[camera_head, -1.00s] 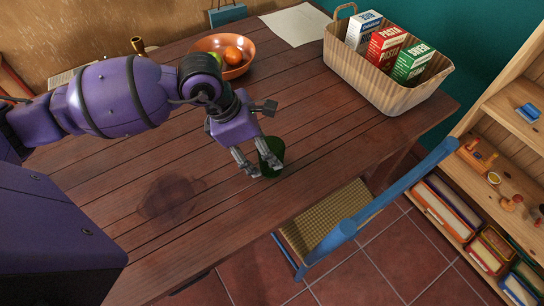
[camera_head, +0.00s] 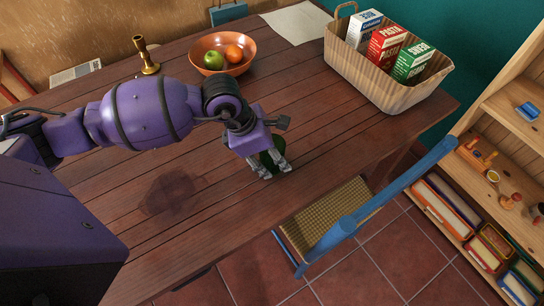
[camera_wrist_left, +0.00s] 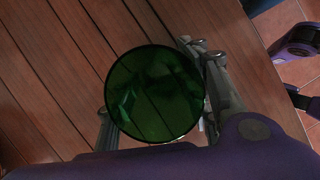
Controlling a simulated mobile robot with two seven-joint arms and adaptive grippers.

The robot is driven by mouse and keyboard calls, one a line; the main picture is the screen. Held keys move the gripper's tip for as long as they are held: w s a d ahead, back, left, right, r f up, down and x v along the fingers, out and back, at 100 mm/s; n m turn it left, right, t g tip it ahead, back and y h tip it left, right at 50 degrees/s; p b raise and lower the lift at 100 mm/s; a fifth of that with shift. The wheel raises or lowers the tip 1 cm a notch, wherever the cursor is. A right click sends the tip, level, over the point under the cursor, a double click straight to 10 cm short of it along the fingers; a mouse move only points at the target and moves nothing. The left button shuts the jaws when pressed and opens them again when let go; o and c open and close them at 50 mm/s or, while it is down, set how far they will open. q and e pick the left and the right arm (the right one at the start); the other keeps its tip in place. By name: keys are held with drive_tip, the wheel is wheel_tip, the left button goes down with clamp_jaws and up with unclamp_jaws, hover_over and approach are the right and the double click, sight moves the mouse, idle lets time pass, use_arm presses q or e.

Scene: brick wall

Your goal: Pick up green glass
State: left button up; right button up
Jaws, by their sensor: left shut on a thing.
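The green glass (camera_head: 266,158) stands on the wooden table (camera_head: 215,200) near its front edge, partly hidden behind my gripper in the head view. In the left wrist view the dark green glass (camera_wrist_left: 155,93) shows from above as a round rim. My left gripper (camera_head: 277,170) is shut on the glass, with its fingers on either side of it. In the left wrist view the fingers of the left gripper (camera_wrist_left: 158,108) flank the glass.
A wicker basket (camera_head: 397,97) with several boxes stands at the back right. A copper bowl (camera_head: 207,42) with fruit and a brass candlestick (camera_head: 147,58) stand at the back. A blue chair (camera_head: 345,226) is against the front edge.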

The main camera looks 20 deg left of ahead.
use_arm(q)
drive_tip(key=shift+c, duration=1.2)
